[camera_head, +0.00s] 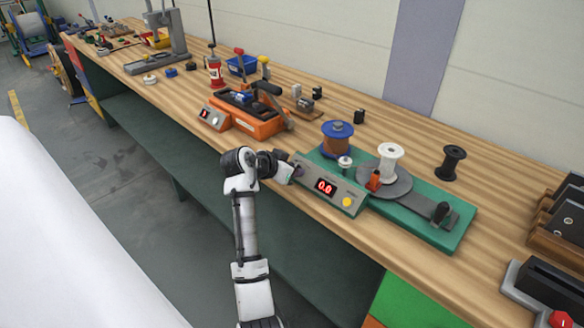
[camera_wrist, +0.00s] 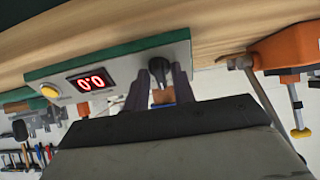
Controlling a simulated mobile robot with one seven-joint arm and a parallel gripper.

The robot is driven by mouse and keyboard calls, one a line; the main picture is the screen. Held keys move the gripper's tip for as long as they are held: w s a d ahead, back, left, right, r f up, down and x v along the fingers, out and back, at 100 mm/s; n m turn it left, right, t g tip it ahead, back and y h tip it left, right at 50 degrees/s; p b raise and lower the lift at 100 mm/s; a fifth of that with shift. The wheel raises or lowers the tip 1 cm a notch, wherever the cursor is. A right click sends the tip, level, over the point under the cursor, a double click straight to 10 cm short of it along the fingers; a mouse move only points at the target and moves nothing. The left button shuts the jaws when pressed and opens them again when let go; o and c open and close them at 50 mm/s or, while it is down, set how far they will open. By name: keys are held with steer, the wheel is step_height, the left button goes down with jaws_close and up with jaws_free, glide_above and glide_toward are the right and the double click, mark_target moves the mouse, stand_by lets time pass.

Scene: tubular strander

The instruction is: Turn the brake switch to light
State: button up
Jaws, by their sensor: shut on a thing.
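The winding device (camera_head: 410,205) has a green base on the wooden bench. Its grey front panel (camera_head: 345,196) carries a red display reading 0.0 and a yellow button. A dark knob (camera_wrist: 158,68), which looks like the brake switch, sits on the same panel in the wrist view, at the far end from the yellow button (camera_wrist: 49,90). My gripper (camera_wrist: 159,78) is at this knob with one finger on each side, shut on it. In the head view my gripper (camera_head: 292,170) hides the knob at the panel's left end. The knob's setting marks cannot be read.
A blue-topped copper spool (camera_head: 338,138), a white spool (camera_head: 390,160) and a black spool (camera_head: 453,160) stand on or behind the device. An orange machine (camera_head: 255,118) stands close to the left.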

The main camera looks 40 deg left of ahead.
stand_by(0.4)
steer(key=o, duration=0.6)
steer(key=shift+o, duration=0.2)
steer(key=d+b+v, duration=0.1)
steer(key=b+v, duration=0.2)
steer(key=v, duration=1.1)
steer(key=shift+a, duration=0.45)
steer(key=shift+w, duration=0.1)
